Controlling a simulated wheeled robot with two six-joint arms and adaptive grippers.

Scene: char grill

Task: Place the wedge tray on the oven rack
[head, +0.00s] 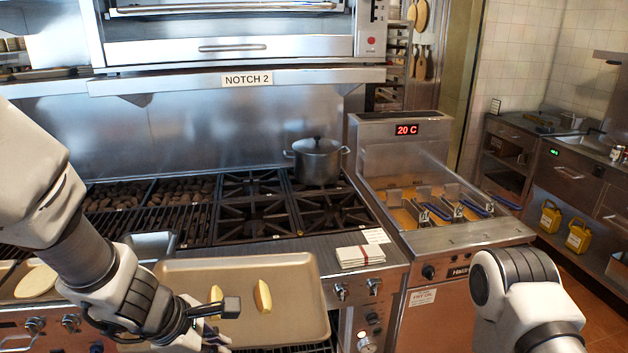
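The wedge tray (295,318) is a tan, rimmed metal sheet in front of the range at the lower centre. Two pale yellow wedges show on it, one in the middle (263,297) and one farther left (216,294), partly covered by my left gripper. My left gripper (218,318) is over the tray's left front part; its fingers are partly hidden and I cannot tell whether they hold the rim. Dark wire bars, possibly the oven rack (322,348), show just below the tray's front right corner. My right arm shows at the lower right, its gripper out of frame.
A lidded pot (317,160) stands on the back right burner. A folded towel (360,256) lies on the range's front ledge, above control knobs (341,291). A fryer (450,238) with baskets stands at right. A metal pan (150,245) sits behind my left arm.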

